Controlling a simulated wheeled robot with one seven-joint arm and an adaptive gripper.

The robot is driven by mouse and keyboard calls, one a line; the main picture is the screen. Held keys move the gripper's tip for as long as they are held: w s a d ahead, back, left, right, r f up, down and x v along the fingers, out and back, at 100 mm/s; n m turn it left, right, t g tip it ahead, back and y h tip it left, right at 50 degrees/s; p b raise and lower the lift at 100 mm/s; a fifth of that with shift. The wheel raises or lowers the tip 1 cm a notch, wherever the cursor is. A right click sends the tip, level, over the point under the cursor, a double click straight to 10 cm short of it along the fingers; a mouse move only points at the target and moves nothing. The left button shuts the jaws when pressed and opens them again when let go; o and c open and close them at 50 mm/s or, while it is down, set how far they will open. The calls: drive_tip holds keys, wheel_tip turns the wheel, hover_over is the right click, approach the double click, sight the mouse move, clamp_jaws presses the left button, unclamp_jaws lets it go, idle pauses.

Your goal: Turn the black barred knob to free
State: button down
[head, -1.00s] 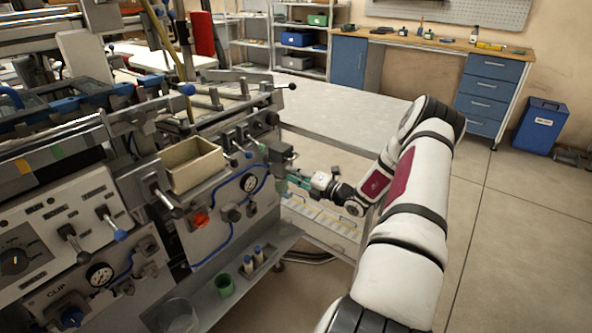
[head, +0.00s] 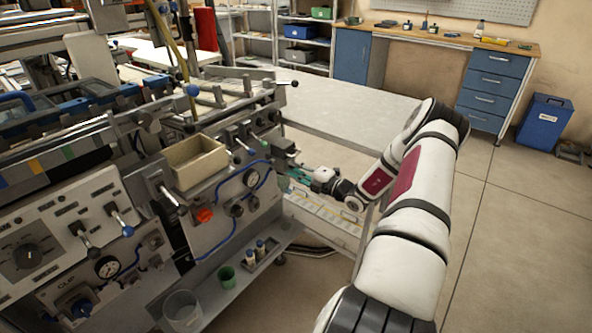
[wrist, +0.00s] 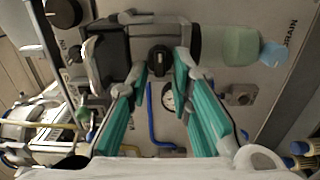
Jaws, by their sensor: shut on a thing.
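My gripper (wrist: 160,72) has two teal fingers, and in the wrist view they close from both sides on the black barred knob (wrist: 158,58). The knob stands out from the grey machine panel; parts of its sides are covered by the fingertips. In the head view my gripper (head: 297,176) is at the right end of the machine, and the knob cannot be made out there. The wrist view does not show clearly which marking the knob points to.
A dark block with a grey lever (wrist: 100,58) sits close left of the fingers in the wrist view. A pale green cylinder (wrist: 238,46) is close on the right. A gauge (wrist: 168,97) and blue hose (wrist: 154,120) lie behind. The floor (head: 520,240) at right is clear.

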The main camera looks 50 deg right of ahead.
drive_tip(key=c, duration=1.6)
unclamp_jaws()
drive_tip(key=shift+c, duration=0.2)
drive_tip(key=s+d, duration=0.1)
drive_tip(key=s, duration=1.1)
